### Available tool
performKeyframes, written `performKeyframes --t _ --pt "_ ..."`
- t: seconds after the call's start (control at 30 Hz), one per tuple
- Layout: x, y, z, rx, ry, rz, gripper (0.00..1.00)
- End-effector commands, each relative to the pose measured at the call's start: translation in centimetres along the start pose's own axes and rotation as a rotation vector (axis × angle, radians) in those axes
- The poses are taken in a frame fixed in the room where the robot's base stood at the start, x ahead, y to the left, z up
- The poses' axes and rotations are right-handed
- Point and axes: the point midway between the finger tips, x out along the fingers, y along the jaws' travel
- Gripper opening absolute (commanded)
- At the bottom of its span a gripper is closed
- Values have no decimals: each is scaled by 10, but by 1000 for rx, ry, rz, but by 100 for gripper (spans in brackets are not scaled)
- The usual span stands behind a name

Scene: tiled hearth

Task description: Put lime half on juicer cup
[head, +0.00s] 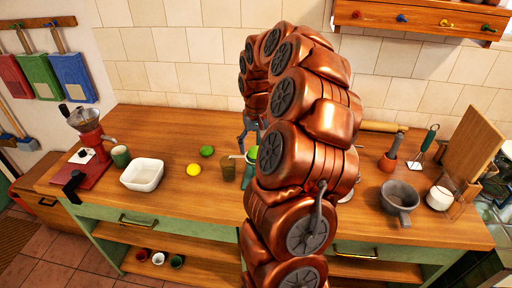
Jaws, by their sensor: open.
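A small green round piece (206,151), which looks like the lime half, lies on the wooden counter left of centre. A yellow round piece (193,169) lies just in front of it. A brownish cup (228,168) stands to their right; it may be the juicer cup, but I cannot tell for sure. A green item (251,154) shows right of that cup, partly covered by my arm. My gripper (246,130) is open, mostly hidden behind my copper arm, above the counter near the green item. Its fingertips are not clear, and I see nothing held.
A white square bowl (142,175), a dark green cup (121,156) and a red grinder (88,140) stand on the left of the counter. A shelf (420,20) hangs above.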

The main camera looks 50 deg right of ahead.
Motion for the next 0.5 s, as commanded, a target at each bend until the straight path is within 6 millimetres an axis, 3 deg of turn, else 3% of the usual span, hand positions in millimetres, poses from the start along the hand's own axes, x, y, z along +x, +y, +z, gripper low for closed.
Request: performKeyframes --t 0.5 --pt "-67 0 -1 0 7 0 80"
